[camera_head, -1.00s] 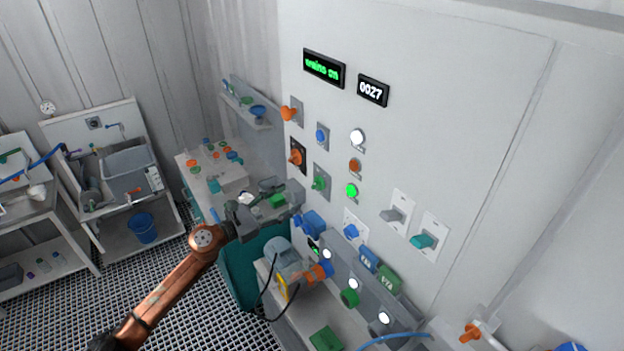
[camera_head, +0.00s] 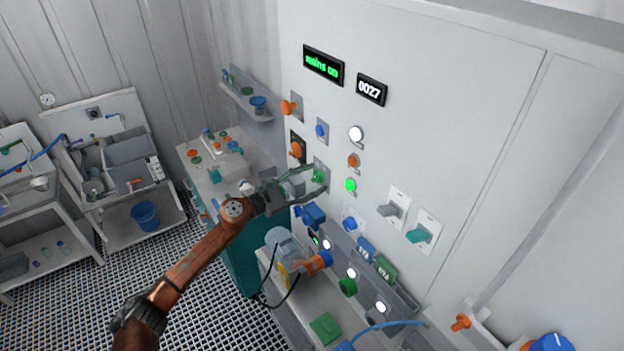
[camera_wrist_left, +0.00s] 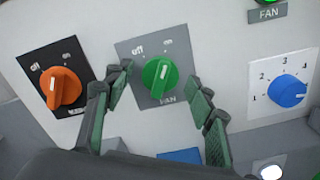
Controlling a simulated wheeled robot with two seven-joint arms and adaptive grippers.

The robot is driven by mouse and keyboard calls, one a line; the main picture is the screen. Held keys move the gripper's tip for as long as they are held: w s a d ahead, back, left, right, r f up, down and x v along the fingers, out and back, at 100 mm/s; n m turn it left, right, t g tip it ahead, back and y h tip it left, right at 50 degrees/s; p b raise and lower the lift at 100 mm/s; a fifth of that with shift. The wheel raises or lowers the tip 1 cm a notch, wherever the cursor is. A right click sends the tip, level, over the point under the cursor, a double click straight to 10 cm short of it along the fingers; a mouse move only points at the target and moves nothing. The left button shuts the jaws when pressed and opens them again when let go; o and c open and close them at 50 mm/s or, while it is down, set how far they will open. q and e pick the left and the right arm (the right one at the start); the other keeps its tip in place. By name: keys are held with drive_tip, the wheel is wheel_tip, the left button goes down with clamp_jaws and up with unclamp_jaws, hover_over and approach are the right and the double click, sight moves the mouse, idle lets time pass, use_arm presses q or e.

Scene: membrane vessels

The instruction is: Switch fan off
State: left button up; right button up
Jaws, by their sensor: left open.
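The green fan knob (camera_wrist_left: 160,78) sits on a grey plate with "off", "on" and "FAN" printed on it. Its white mark points up, closer to "on". In the head view the same knob (camera_head: 320,175) is on the white cabinet front, partly covered by my left gripper (camera_head: 302,180). My left gripper is open, with its green-padded fingers (camera_wrist_left: 162,95) on either side of the knob and a gap to it on both sides. My right gripper is out of view.
An orange knob (camera_wrist_left: 62,87) on a black plate is left of the fan knob. A blue numbered knob (camera_wrist_left: 287,92) is to the right. The display (camera_head: 323,66) reads "mains on". Below stands a bench with a motor (camera_head: 283,245) and hoses.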

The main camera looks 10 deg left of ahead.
use_arm(q)
drive_tip(key=c, duration=1.2)
drive_tip(key=shift+o, duration=0.2)
